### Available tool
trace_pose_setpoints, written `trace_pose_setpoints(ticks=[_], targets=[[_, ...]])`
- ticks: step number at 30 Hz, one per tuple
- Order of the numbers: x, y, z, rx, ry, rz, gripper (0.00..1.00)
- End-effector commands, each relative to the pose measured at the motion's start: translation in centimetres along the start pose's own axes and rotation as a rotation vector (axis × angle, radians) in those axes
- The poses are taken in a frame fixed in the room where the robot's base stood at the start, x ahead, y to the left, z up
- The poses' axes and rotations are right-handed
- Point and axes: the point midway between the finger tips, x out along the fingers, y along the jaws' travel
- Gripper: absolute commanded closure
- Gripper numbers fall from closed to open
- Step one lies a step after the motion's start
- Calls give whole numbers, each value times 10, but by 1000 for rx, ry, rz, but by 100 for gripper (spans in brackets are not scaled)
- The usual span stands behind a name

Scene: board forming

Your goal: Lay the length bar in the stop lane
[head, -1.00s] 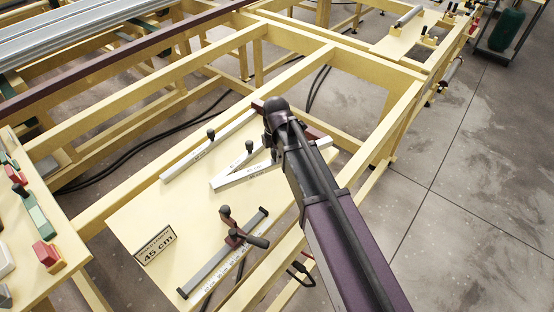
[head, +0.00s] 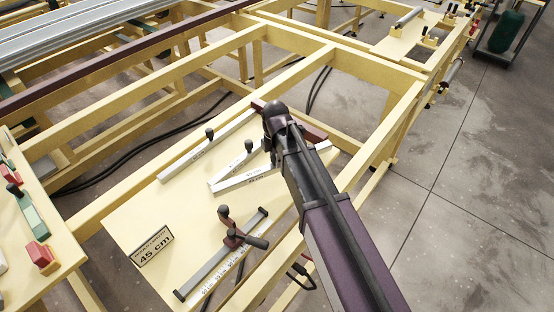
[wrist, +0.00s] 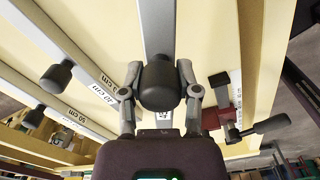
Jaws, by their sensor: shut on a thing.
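My gripper (wrist: 160,88) is shut on the black knob of a grey length bar (wrist: 159,28) in the wrist view. In the head view my arm hides the fingers, and a grey bar (head: 240,181) reaches out from under them. I cannot tell whether it is lifted off the board. Two other bars with black knobs lie to the left, one (head: 198,152) further back and one (head: 233,164) nearer. The stop lane (head: 214,262), a long narrow fixture with a scale strip and a red stop (head: 226,222), lies nearer the front; its scale and stop show right of the held bar in the wrist view (wrist: 228,105).
A sign reading 45 cm (head: 152,249) stands at the board's left. The pale board (head: 150,210) is clear between the sign and the bars. A black handle (head: 256,241) sticks out of the lane's side. Wooden beams (head: 378,125) frame the board.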

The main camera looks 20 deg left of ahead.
Motion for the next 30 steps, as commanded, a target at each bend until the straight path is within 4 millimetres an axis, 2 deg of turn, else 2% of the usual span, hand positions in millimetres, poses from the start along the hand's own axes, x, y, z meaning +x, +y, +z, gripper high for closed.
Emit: trace_pose_setpoints(ticks=[1, 12, 19, 30], targets=[[8, 0, 0, 0, 0, 0, 100], [35, 0, 0, -1, 0, 0, 100], [42, 0, -1, -1, 0, 0, 100], [43, 0, -1, -1, 0, 0, 100]])
